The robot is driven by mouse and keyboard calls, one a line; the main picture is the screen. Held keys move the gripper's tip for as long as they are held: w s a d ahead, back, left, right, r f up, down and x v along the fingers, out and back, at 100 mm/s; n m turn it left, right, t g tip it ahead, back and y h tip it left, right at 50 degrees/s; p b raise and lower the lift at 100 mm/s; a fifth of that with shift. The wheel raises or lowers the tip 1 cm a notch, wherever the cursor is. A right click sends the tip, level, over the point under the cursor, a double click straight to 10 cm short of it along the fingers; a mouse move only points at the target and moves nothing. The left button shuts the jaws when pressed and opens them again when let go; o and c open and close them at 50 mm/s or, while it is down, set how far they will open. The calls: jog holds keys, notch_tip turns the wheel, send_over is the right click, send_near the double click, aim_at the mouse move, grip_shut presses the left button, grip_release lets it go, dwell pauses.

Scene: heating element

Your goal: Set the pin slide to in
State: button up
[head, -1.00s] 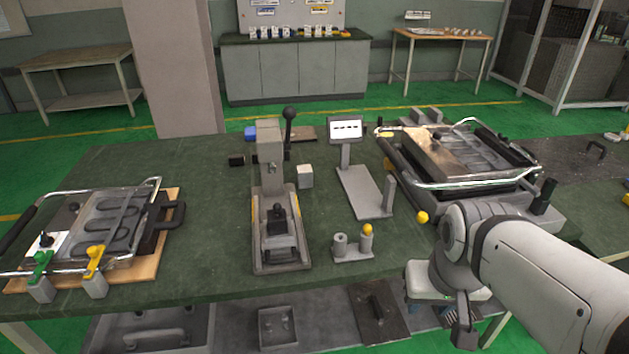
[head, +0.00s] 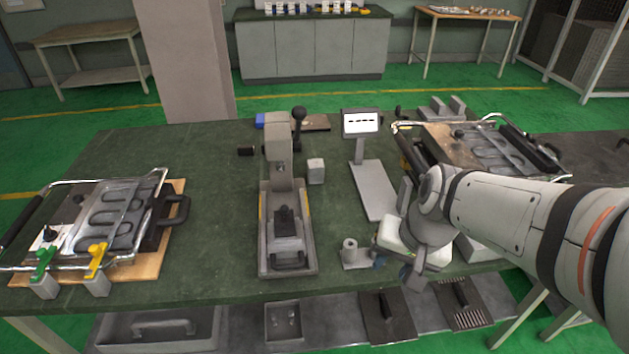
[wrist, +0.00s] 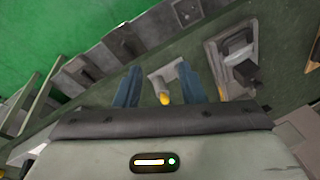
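My gripper (wrist: 160,90) is open in the wrist view, its two blue fingers spread either side of a small grey stand (wrist: 168,74) with a yellow-tipped post (wrist: 165,98). No contact is visible. In the head view my wrist hides most of the gripper; the stand's grey cylinder (head: 349,245) shows just left of it. Which part is the pin slide is unclear. A lever press (head: 279,160) stands at mid-table, with a dark-knobbed fixture (head: 286,222) on its base. The right-hand fixture (head: 480,148) is partly hidden by my arm.
A panel on a post (head: 361,123) and a small grey block (head: 316,171) stand behind the grey stand. A left fixture (head: 110,220) has green and yellow clamps. Trays and plates (head: 388,318) sit on a lower shelf. The green table (head: 215,220) is clear between left fixture and press.

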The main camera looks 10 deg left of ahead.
jog(key=w+a+f+m+y+p, duration=0.1)
jog(key=w+a+m+y+p, duration=0.1)
jog(key=w+a+m+p, duration=0.55)
jog(key=m+g+p, duration=0.1)
jog(key=m+p, duration=0.1)
jog(key=m, duration=0.3)
send_near(291, 265)
jog(key=shift+y, duration=0.4)
jog(key=x, duration=0.2)
jog(key=b+x, duration=0.1)
jog(key=x, duration=0.1)
jog(key=b+x, duration=0.1)
jog(key=x, duration=0.2)
jog(key=shift+d+f, duration=0.15)
jog(key=shift+d, duration=0.25)
jog(key=shift+w+a+f, duration=0.1)
jog(key=shift+a+f, duration=0.2)
jog(key=shift+f, duration=0.2)
jog(key=shift+c, duration=0.6)
grip_shut()
